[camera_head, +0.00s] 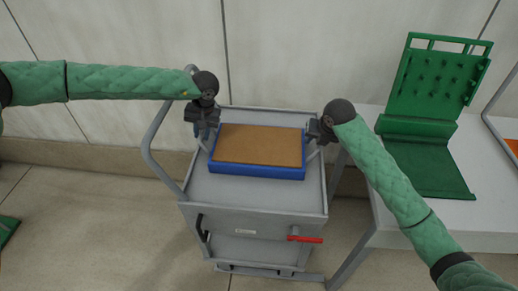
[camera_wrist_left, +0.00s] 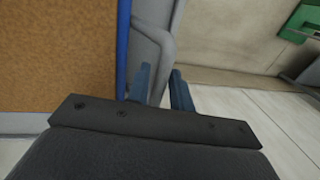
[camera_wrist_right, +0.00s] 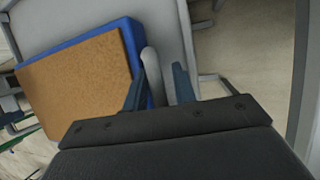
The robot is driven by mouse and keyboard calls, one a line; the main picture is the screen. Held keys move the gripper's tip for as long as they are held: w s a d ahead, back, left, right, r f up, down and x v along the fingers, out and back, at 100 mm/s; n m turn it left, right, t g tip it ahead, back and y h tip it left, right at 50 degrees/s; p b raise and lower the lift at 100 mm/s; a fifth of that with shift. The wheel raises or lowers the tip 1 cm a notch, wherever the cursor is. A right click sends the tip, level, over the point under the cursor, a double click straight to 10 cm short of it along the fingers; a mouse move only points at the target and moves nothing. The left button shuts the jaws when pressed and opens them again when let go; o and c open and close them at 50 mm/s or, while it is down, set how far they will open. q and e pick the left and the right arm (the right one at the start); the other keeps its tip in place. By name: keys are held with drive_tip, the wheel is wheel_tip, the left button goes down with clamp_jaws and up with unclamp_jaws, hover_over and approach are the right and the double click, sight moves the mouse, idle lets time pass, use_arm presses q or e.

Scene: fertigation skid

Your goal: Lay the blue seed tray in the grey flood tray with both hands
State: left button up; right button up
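The blue seed tray (camera_head: 257,172), with a flat brown fill (camera_head: 258,145), is over the grey top of the cart (camera_head: 250,195); I cannot tell whether it rests there. I cannot make out a separate grey flood tray. My left gripper (camera_head: 206,132) is at the tray's left end and my right gripper (camera_head: 317,141) at its right end. In the left wrist view the fingers (camera_wrist_left: 160,90) are apart, beside the blue wall (camera_wrist_left: 123,45). In the right wrist view the fingers (camera_wrist_right: 160,88) are apart, with a rounded grey piece (camera_wrist_right: 152,75) between them.
The cart has a tall grey handle (camera_head: 152,140) on its left and a red lever (camera_head: 306,239) low at its front. A pale table (camera_head: 400,225) at right carries a green panel (camera_head: 437,85) with pegs.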

use_arm(q)
clamp_jaws()
use_arm(e)
clamp_jaws()
use_arm(q)
drive_tip(key=shift+r, duration=0.1)
idle(0.8)
